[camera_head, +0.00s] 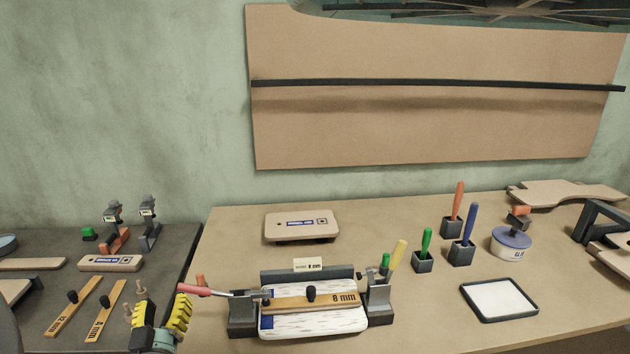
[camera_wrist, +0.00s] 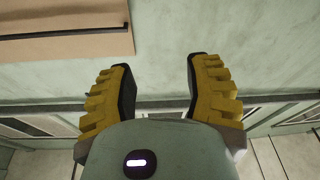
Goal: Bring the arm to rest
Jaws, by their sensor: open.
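My gripper (camera_head: 163,318) shows in the head view at the bottom, left of centre, with ribbed yellow finger pads. It is in front of the gap between the dark left bench and the tan workbench. In the wrist view my gripper (camera_wrist: 158,78) has its two yellow fingers spread wide with nothing between them. Behind them is the pale green wall, so no object is within its grasp. Most of my arm is out of view.
Right of my gripper, a clamping fixture (camera_head: 313,318) holds a white board under an 8 mm wooden bar; its red-handled lever (camera_head: 194,290) reaches close to the gripper. Marked wooden bars (camera_head: 105,311) lie left. A dark-rimmed tray (camera_head: 499,299) sits right.

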